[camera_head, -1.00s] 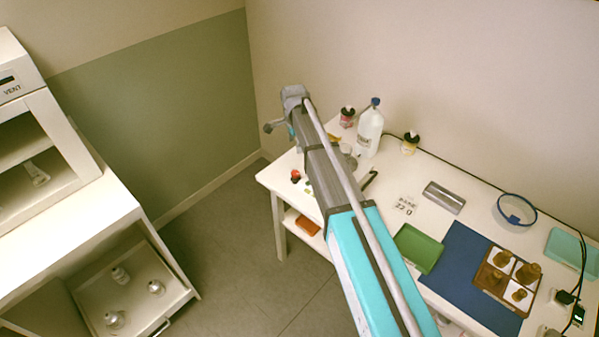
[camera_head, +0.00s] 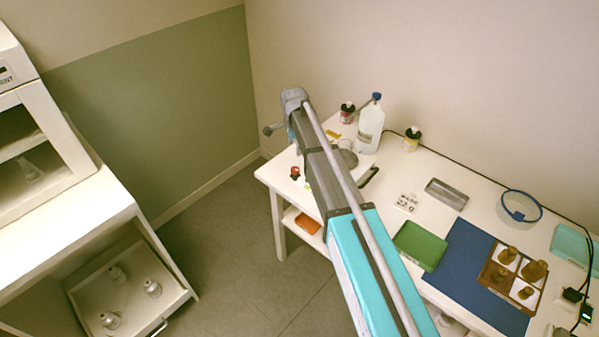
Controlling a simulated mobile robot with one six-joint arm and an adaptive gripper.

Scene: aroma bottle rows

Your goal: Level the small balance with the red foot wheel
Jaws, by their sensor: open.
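The red foot wheel (camera_head: 295,173) shows as a small red knob at the left end of the white table, just left of my arm. The small balance is mostly hidden behind my arm; a round grey pan (camera_head: 347,158) shows right of the arm, and I cannot tell for sure that it belongs to the balance. My gripper (camera_head: 272,129) is at the far end of the arm, up and left of the red wheel in the picture. It is open, with no object seen in it. Its fingers are small and partly hidden. I see no contact with the wheel.
A dark curved handle (camera_head: 369,176) lies right of my arm. A green tray (camera_head: 420,246), blue mat (camera_head: 468,262) and brown bottle rack (camera_head: 490,273) fill the right side.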

